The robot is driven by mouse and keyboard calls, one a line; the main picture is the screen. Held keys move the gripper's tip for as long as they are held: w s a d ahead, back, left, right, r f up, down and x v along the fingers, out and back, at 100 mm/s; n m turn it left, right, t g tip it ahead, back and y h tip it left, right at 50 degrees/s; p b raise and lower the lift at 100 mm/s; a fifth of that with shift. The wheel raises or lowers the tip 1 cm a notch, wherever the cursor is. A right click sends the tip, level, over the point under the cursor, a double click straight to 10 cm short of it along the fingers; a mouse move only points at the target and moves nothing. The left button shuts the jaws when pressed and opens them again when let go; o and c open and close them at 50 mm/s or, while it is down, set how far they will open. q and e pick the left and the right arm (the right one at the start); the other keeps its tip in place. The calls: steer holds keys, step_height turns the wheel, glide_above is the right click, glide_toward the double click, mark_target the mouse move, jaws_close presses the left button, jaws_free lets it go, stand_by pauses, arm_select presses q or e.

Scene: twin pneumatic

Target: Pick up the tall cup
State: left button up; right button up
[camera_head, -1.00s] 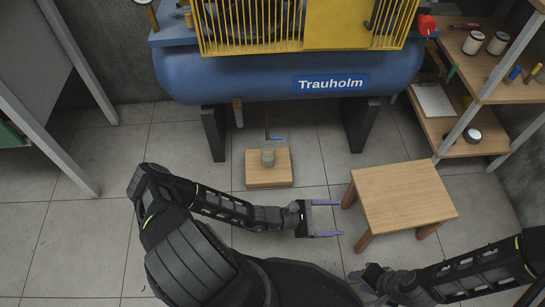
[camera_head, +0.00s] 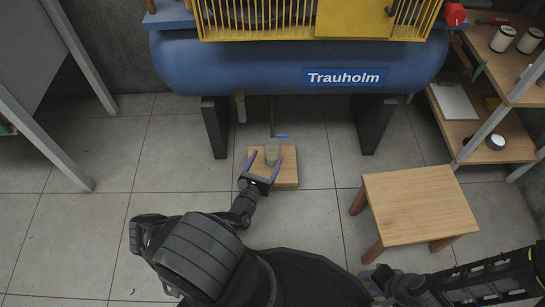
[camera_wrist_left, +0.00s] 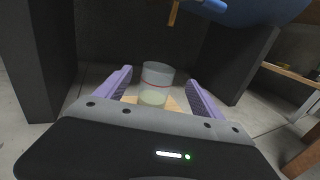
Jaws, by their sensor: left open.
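The tall cup (camera_head: 272,155) is a clear, greyish cup standing upright on a low wooden block (camera_head: 288,172) under the blue tank. In the left wrist view the cup (camera_wrist_left: 155,84) shows a red line around it and pale, cloudy contents in its lower part. My left gripper (camera_head: 264,160) is open, with its purple fingers pointing at the cup, one to each side. In the left wrist view the cup appears between and beyond the fingertips, and I see no contact. My right gripper (camera_head: 372,283) is low in the head view, partly cut off, its fingers unclear.
A blue compressor tank (camera_head: 250,65) on dark legs overhangs the block. A blue-handled drain valve (camera_head: 281,135) hangs just behind the cup. A wooden stool (camera_head: 420,200) stands to the right, and shelves (camera_head: 480,135) stand further right.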

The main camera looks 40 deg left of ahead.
mark_target(269, 151)
arm_select(q)
steer(key=shift+b+x, duration=0.3)
steer(key=shift+x, duration=0.6)
steer(key=shift+w, duration=0.1)
steer(key=shift+w+f, duration=0.1)
steer(key=shift+w+b, duration=0.3)
steer(key=shift+b, duration=0.05)
steer(key=b+x, duration=0.2)
steer(key=x, duration=0.1)
steer(key=shift+w+a+f, duration=0.1)
steer(key=shift+w+a, duration=0.3)
steer(key=shift+w, duration=0.25)
steer(key=shift+r, duration=0.2)
steer(key=shift+c, duration=0.4)
jaws_close()
